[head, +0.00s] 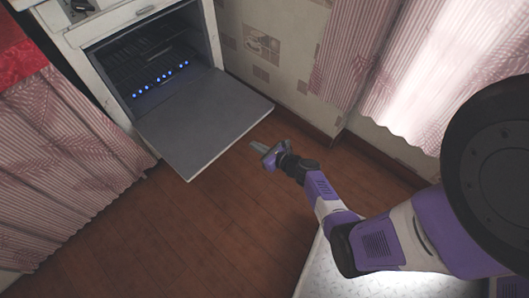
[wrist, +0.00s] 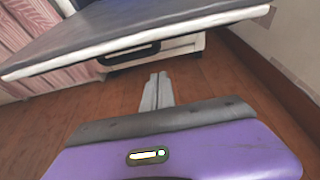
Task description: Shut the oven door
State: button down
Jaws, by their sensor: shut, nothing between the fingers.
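The white oven (head: 150,55) stands at the upper left in the head view, with a row of small blue lights inside its dark cavity. Its oven door (head: 205,118) is hinged down and lies open, about level, reaching out over the floor. My gripper (head: 256,147) is shut and empty, just beyond the door's outer right corner and apart from it. My gripper (wrist: 157,82) shows there with fingers together, below the door's edge, over the floor.
Pink striped curtains (head: 70,150) hang left of the oven under a red counter cover (head: 18,58). A papered wall (head: 262,45) and more curtains (head: 410,60) stand to the right. The wooden floor (head: 190,225) in front is clear.

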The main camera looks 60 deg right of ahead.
jog(key=shift+w+d+r+p, duration=0.2)
jog(key=shift+w+r+p, duration=0.2)
jog(key=shift+w+r, duration=0.35)
jog(key=shift+w+d+r+p, duration=0.15)
jog(key=shift+w+r+p, duration=0.2)
jog(key=shift+w+r, duration=0.35)
jog(key=shift+s+r, duration=0.15)
